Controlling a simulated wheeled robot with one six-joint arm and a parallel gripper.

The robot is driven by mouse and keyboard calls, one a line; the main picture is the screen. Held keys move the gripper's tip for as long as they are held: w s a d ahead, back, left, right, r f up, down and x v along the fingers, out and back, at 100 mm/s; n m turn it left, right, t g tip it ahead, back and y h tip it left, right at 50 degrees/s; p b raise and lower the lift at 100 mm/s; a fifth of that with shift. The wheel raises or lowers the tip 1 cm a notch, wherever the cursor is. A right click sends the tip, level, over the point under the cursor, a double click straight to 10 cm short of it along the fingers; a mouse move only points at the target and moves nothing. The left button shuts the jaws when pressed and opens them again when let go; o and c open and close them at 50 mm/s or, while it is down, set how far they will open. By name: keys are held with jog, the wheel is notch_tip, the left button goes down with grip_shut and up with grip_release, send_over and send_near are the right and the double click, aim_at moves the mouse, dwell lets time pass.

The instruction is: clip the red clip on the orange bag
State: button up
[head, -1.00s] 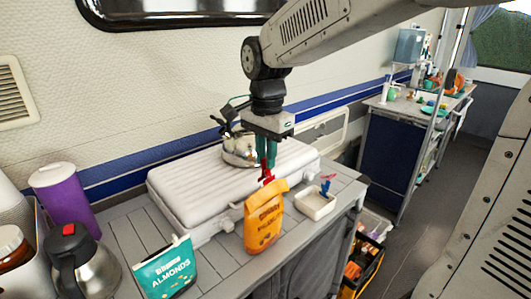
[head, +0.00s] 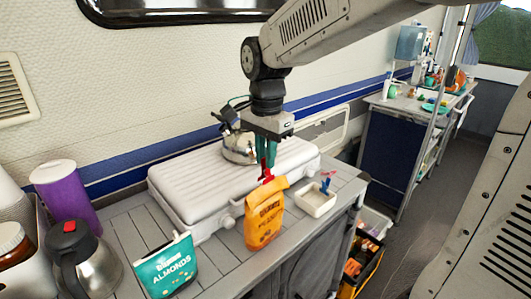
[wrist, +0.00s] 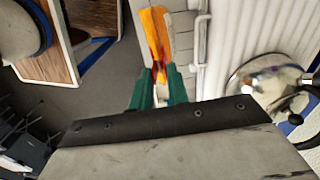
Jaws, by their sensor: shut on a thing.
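The orange bag (head: 264,219) stands upright near the front edge of the counter. My gripper (head: 267,165) is above and just behind the bag's top, pointing down, with its green fingers shut on the red clip (head: 266,176). In the wrist view the red clip (wrist: 158,66) sits between the green fingertips (wrist: 160,78) and overlaps the top of the orange bag (wrist: 156,30). Whether the clip's jaws are around the bag's top edge or only against it I cannot tell.
A teal almonds bag (head: 166,266) and a steel jug (head: 88,262) stand to the left. A white case (head: 190,190) lies behind the orange bag, with a kettle (head: 238,150) at its back. A small white dish (head: 316,204) holding blue and red items is to the right.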

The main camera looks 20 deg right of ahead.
jog(key=shift+f, duration=0.3)
dwell(0.4)
jog(key=shift+f, duration=0.35)
jog(key=shift+w+f, duration=0.1)
jog(key=shift+f, duration=0.6)
dwell(0.8)
jog(key=o, duration=0.7)
jog(key=shift+r, duration=3.5)
